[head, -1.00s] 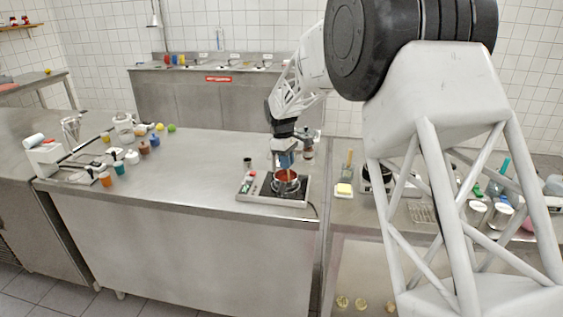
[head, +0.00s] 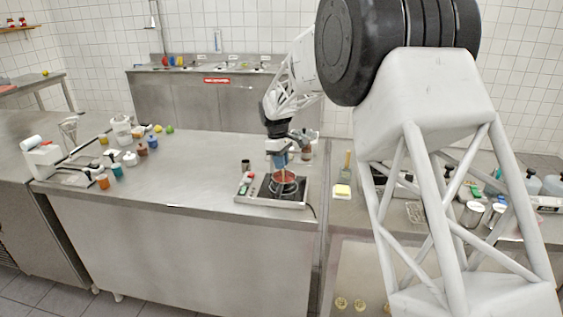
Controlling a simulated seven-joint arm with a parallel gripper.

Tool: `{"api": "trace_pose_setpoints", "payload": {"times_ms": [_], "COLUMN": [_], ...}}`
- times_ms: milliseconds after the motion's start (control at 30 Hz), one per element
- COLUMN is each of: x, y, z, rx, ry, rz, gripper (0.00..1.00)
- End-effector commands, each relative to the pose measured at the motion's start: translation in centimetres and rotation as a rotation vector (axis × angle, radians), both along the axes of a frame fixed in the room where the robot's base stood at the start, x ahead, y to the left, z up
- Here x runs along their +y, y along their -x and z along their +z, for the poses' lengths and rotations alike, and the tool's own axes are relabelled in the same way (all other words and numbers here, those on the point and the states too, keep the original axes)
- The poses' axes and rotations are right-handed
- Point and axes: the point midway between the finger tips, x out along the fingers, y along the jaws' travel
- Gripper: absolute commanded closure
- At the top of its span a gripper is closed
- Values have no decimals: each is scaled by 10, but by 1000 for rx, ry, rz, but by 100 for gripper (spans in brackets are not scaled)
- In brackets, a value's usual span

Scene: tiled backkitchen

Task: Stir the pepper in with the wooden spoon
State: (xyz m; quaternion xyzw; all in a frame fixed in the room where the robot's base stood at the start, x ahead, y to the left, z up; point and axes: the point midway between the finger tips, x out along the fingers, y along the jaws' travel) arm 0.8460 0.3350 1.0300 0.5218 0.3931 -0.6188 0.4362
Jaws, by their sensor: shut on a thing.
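A small pot (head: 285,188) with red contents stands on the hot plate (head: 250,199) near the front right of the steel counter. My gripper (head: 280,166) is directly above the pot, pointing down. It is shut on the wooden spoon (head: 283,173), of which only a thin light piece shows below the fingers. The spoon's lower end is down in the pot, hidden in the red contents. No separate pepper can be made out in the pot at this size.
A small dark cup (head: 245,165) stands left behind the hot plate, and a jar (head: 306,152) stands behind it at the right. Several coloured jars stand at the counter's left. The counter's middle is clear. A yellow sponge (head: 342,190) lies on the right counter.

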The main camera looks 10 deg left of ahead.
Motion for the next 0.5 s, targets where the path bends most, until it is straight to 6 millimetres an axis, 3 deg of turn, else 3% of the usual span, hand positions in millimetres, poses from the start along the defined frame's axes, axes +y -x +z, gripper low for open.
{"api": "trace_pose_setpoints", "payload": {"times_ms": [500], "x": [0], "y": [0], "z": [16], "rx": [0], "ry": [0], "rz": [0], "gripper": [100]}}
